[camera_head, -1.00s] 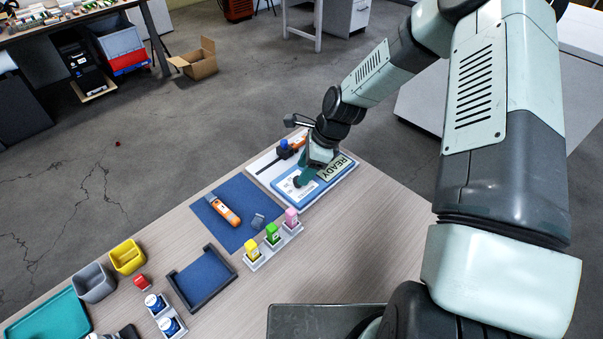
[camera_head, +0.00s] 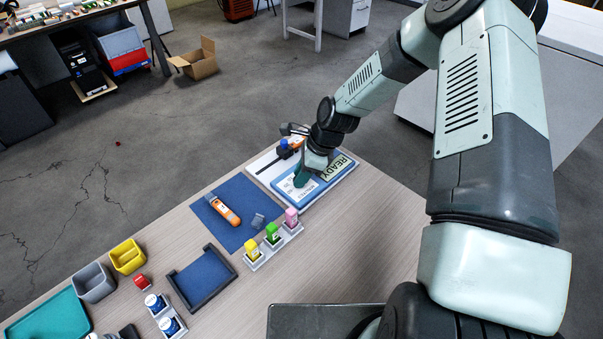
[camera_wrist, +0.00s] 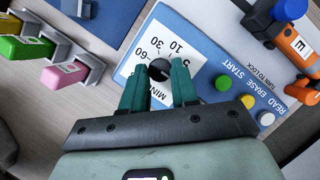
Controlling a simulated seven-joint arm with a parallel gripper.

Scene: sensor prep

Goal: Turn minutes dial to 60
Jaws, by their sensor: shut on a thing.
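The minutes dial (camera_wrist: 159,69) is a round black knob on the white label of a blue timer panel (camera_wrist: 198,45). The label reads 5, 10, 30 and 60 around the knob, with "MIN" partly hidden. My gripper (camera_wrist: 160,75) has its teal fingers on either side of the dial, shut on it. I cannot make out clearly which number the dial points at. In the head view my gripper (camera_head: 301,181) is down on the panel (camera_head: 322,188), and its fingers hide the dial.
Green, yellow and white buttons (camera_wrist: 247,101) sit beside the dial, near START and ERASE. An orange tool (camera_wrist: 294,42) and a blue-capped item (camera_wrist: 288,10) lie beside the panel. A rack with pink, green and yellow pieces (camera_head: 272,236) stands nearby.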

